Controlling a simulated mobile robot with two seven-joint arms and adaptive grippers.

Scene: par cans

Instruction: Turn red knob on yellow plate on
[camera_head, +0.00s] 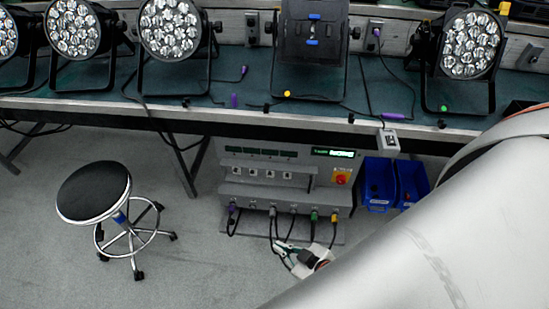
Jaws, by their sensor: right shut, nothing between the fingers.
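The red knob (341,179) sits on a small yellow plate (341,171) at the right of the grey power unit's front, under the bench. The knob is small here, and I cannot tell its exact turn position. My right gripper (284,251) is below and to the left of the knob, in front of the unit's lower cables, and apart from the knob. It is shut and empty. My large grey right arm covers the lower right. My left gripper is not in view.
The grey power unit (262,189) has cables plugged along its lower front. Blue bins (378,186) stand right of it. A black round stool (94,191) stands at left. Stage lights (172,28) line the bench (215,92) above. The floor between stool and unit is clear.

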